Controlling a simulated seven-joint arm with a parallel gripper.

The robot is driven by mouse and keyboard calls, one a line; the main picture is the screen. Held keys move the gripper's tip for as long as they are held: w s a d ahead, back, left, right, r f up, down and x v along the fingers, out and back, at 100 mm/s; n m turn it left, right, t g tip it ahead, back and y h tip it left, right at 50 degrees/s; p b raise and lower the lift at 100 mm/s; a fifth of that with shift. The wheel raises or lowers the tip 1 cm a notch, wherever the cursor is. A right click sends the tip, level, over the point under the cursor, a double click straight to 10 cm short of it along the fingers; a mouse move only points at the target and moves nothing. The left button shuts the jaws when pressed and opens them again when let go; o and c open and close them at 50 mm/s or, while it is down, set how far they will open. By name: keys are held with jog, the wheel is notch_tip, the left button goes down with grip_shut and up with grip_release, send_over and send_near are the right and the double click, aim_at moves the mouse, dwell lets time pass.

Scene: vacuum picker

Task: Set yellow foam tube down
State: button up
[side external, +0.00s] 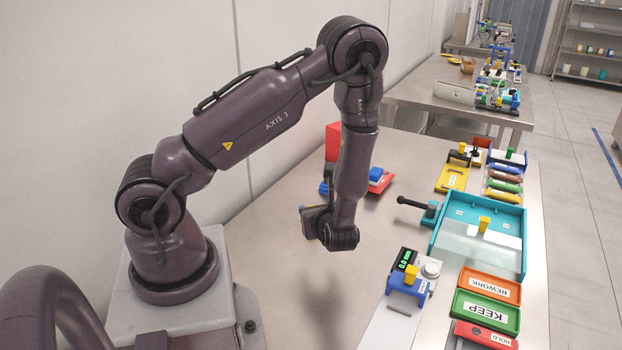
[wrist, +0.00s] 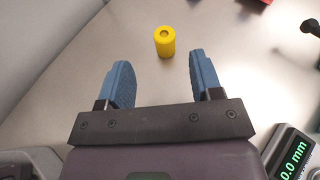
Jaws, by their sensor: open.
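The yellow foam tube (wrist: 165,42) appears to stand upright on the steel table, its end hole showing, in the upper middle of the wrist view. My gripper (wrist: 160,72) is open, with its two blue fingers spread and nothing between them. The tube is just beyond the fingertips, roughly in line with the gap and clear of both fingers. In the side view my gripper (side external: 314,218) hangs low over the table, its fingers mostly hidden by the wrist. I cannot make out the tube there.
A gauge with a green 0.0 mm display (side external: 405,262) stands right of my gripper. Behind it is a teal tray (side external: 432,236); REWORK (side external: 508,291), KEEP (side external: 507,324) and HOLD trays lie front right. A red object (side external: 333,140) stands behind my arm. The table around my gripper is mostly bare.

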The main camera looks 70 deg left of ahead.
jog(key=s+d+r+n+t+h, duration=0.1)
jog(key=d+r+n+h, duration=0.3)
jog(key=r, duration=0.5)
jog(key=s+d+r+n+t+h, duration=0.2)
jog(key=s+d+r+n+h, duration=0.2)
jog(key=d+r+n, duration=0.3)
jog(key=s+d+r+n+t+h, duration=0.1)
jog(key=d+r+n+h, duration=0.4)
jog(key=r, duration=0.5)
jog(key=shift+s+d+r+n+h, duration=0.3)
jog(key=shift+s+d+n, duration=0.25)
jog(key=shift+s+n, duration=0.4)
